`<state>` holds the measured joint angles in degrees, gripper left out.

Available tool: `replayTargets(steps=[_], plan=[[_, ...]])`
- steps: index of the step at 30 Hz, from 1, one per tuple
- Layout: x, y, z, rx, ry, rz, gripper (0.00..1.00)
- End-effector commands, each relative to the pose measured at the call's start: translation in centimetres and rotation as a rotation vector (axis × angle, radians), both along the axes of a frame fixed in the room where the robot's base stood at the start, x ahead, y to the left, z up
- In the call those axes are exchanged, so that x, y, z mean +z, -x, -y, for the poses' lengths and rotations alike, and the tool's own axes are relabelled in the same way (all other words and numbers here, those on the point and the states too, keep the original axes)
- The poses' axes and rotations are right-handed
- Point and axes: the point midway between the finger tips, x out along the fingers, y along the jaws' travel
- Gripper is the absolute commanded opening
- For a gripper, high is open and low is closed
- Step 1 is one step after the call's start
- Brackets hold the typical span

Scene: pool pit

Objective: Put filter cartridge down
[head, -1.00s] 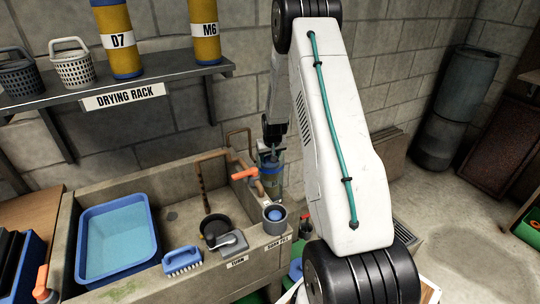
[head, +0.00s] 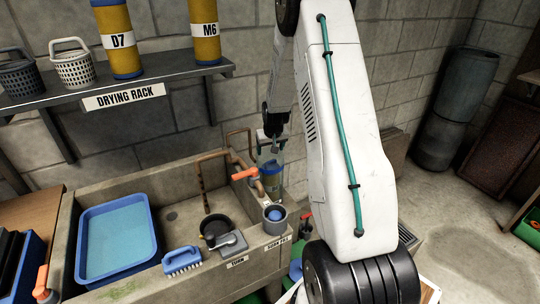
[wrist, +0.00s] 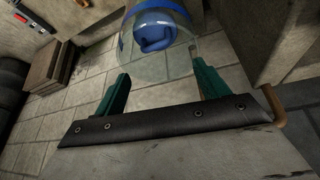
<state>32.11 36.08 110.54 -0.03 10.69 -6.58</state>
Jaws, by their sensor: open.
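A clear cylinder (head: 271,172) stands at the right back corner of the sink, with a blue-topped, partly yellow body, likely the filter cartridge, inside it. In the wrist view the blue top (wrist: 156,28) shows inside the clear wall, just beyond my fingertips. My gripper (wrist: 161,74) is open, with its green fingers apart and nothing held between them. In the head view my gripper (head: 272,136) hangs just above the cylinder. The lower part of the cartridge is hard to make out. Two yellow cartridges, D7 (head: 120,58) and M6 (head: 205,50), stand on the drying rack.
The stone sink (head: 180,208) holds a blue basin of water (head: 112,240). A blue brush (head: 182,261), a black pot (head: 214,228) and a grey cup (head: 274,222) sit by its front edge. An orange-handled tap (head: 245,172) is close left of the cylinder. The drying rack (head: 130,85) overhangs the sink.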

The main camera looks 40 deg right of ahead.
Motion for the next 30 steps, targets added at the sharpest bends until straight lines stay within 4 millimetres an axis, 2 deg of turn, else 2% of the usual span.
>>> replayTargets(steps=[1,6,13,17,20,23,27,30], plan=[[1.3,0.4,-0.2,0.000,0.001,0.003,0.73],[4.3,1.5,-0.9,0.000,0.001,0.002,0.73],[6.5,2.3,-1.6,0.001,-0.001,0.000,0.73],[9.1,2.7,-3.7,0.025,-0.005,-0.005,0.73],[12.6,3.7,-7.3,0.063,-0.018,-0.020,0.73],[16.7,5.8,-12.0,0.110,-0.033,-0.043,0.73],[21.5,10.0,-18.2,0.179,-0.055,-0.082,0.73],[24.1,13.7,-22.2,0.226,-0.068,-0.109,0.73]])
